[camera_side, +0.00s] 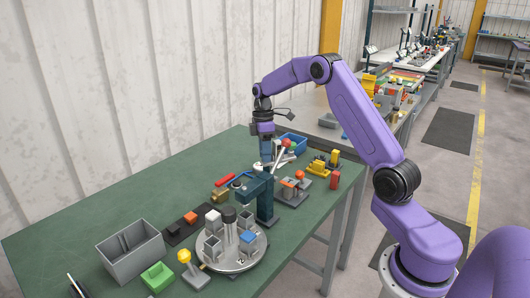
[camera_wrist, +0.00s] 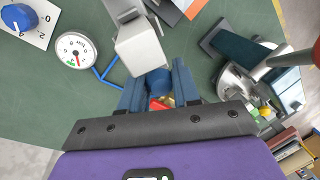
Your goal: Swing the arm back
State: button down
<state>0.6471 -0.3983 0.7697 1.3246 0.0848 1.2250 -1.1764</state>
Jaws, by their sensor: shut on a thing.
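A dark teal swing arm (camera_side: 254,189) reaches out to the left from an upright teal post beside a round grey turntable (camera_side: 246,258), and it ends in a ring. My gripper (camera_side: 266,148) points down just above and behind this post. In the wrist view, my blue fingers (camera_wrist: 158,98) are closed around a small blue part with red and yellow showing. I cannot make out what that part belongs to. A pale grey block (camera_wrist: 141,45) hides some of the space beyond the fingertips. Whether the fingers touch the swing arm cannot be told.
A lever with a red ball (camera_wrist: 316,52) stands close on the right. A grey bin (camera_side: 131,250) and a green box (camera_side: 158,277) stand front left. The table's far left is clear.

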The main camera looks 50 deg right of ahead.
jog(key=shift+r+n+h, duration=0.1)
jog(key=shift+n+h, duration=0.3)
jog(key=shift+n, duration=2.5)
jog(key=c, duration=0.8)
grip_release()
jog(key=shift+s, duration=0.1)
jog(key=shift+c, duration=0.2)
jog(key=w+r, duration=0.3)
jog(key=r, duration=1.4)
jog(key=shift+d, duration=0.25)
jog(key=shift+w, duration=0.1)
